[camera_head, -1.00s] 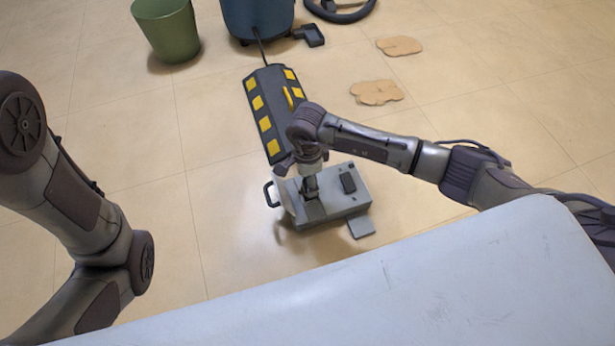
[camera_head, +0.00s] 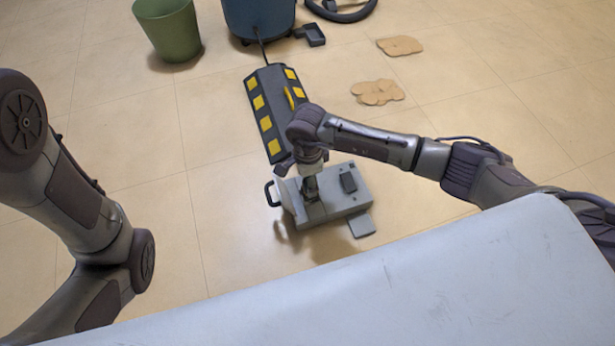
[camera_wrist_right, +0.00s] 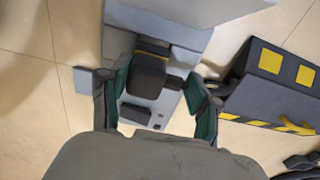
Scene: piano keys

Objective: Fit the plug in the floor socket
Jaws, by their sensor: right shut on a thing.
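My right gripper (camera_head: 311,190) is over the left part of the box, pointing down. I cannot tell whether the plug is seated. My left gripper is out of view; only my left arm shows.
A black and yellow cable ramp (camera_head: 264,105) lies just behind the box. A green bin (camera_head: 168,32) and a blue container (camera_head: 258,18) stand farther back. Flat tan pieces (camera_head: 378,92) lie on the floor. A pale surface (camera_head: 400,280) fills the foreground.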

